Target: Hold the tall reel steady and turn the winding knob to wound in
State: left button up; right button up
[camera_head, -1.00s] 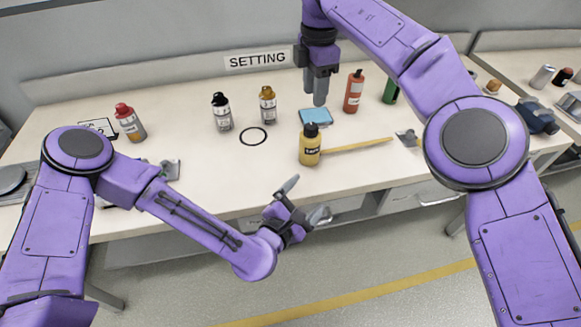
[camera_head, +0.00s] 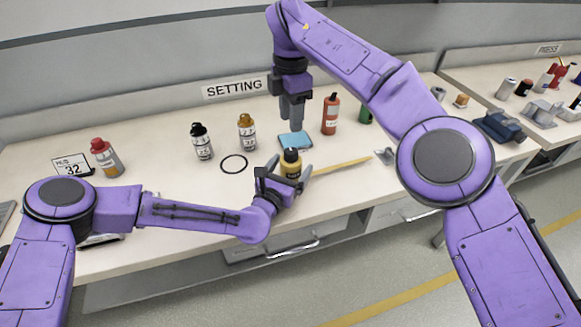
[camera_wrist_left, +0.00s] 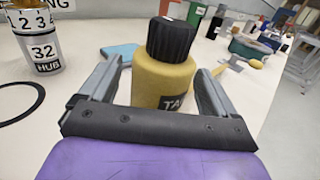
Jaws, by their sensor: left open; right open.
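No tall reel or winding knob can be made out. A yellow bottle (camera_head: 291,165) with a black cap stands upright near the table's front edge. My left gripper (camera_head: 283,178) is open, with its fingers on either side of the bottle. The left wrist view shows the bottle (camera_wrist_left: 161,82) between the two spread fingers, with slim gaps at its sides; its label is partly hidden. My right gripper (camera_head: 292,116) is open and points down over a blue pad (camera_head: 297,141); I cannot tell if it touches the pad.
A black ring (camera_head: 234,164) lies left of the yellow bottle, with black-capped (camera_head: 202,143) and gold-capped (camera_head: 246,133) bottles behind. A red-capped bottle (camera_head: 106,158) stands farther left. A red bottle (camera_head: 330,115) is behind right. A yellow stick (camera_head: 343,166) lies to the right.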

aim_at(291, 151)
pick_arm(q)
jog(key=shift+w+d, duration=0.1)
jog(key=shift+w, duration=0.15)
jog(key=c, duration=1.2)
pick_arm(e)
jog(key=shift+o, duration=1.9)
jog(key=shift+a+f, duration=0.15)
jog(key=shift+a, duration=0.1)
jog(key=f+n, duration=0.3)
jog(key=n, duration=0.7)
jog(key=f+n, duration=0.3)
jog(key=n, duration=0.7)
jog(key=f+n, duration=0.3)
jog(key=n, duration=0.8)
jog(key=shift+d+f, duration=0.25)
jog(key=shift+f, duration=0.15)
